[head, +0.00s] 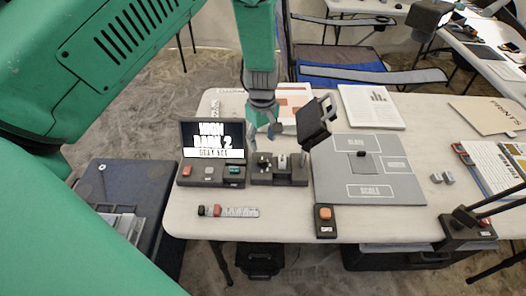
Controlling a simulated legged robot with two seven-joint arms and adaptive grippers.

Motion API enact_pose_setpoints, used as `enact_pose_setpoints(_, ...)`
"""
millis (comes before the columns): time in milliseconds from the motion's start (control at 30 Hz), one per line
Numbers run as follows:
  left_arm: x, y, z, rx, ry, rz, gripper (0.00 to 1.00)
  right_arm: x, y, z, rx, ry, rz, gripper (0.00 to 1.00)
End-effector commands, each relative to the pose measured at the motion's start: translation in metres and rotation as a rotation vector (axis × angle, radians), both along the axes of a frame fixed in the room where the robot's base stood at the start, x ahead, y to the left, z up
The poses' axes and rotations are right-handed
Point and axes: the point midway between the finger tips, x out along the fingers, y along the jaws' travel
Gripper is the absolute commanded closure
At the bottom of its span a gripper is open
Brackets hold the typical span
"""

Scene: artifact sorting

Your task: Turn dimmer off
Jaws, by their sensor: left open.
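A dark control box (278,178) stands on the white table, with a round black knob (264,162) on its left part and a light switch-like piece (282,161) beside it. This looks like the dimmer; its exact setting is too small to tell. A black tilted lamp head (316,121) rises over the box's right side. My left gripper (263,131) points down, open and empty, just behind and above the knob, apart from it as far as I can tell. My right gripper is not in view.
A small screen (213,140) with a button base stands left of the control box. A grey labelled board (368,185) lies to the right. An orange-button box (325,218) and a scale bar (238,212) lie in front. Another lamp base (466,232) stands at right.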

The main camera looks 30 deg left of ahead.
Motion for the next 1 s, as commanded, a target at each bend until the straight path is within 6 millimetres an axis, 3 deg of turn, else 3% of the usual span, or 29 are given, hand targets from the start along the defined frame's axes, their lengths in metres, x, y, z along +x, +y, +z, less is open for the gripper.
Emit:
enact_pose_setpoints(100,0.001,0.0,0.02,0.001,-0.001,0.0,0.56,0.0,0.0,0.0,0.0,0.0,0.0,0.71)
enact_pose_setpoints(300,0.001,0.0,0.034,0.0,0.001,0.0,0.56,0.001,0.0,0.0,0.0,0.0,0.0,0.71)
enact_pose_setpoints(1000,0.0,0.0,0.035,0.0,0.001,0.0,0.56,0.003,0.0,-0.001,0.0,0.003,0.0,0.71)
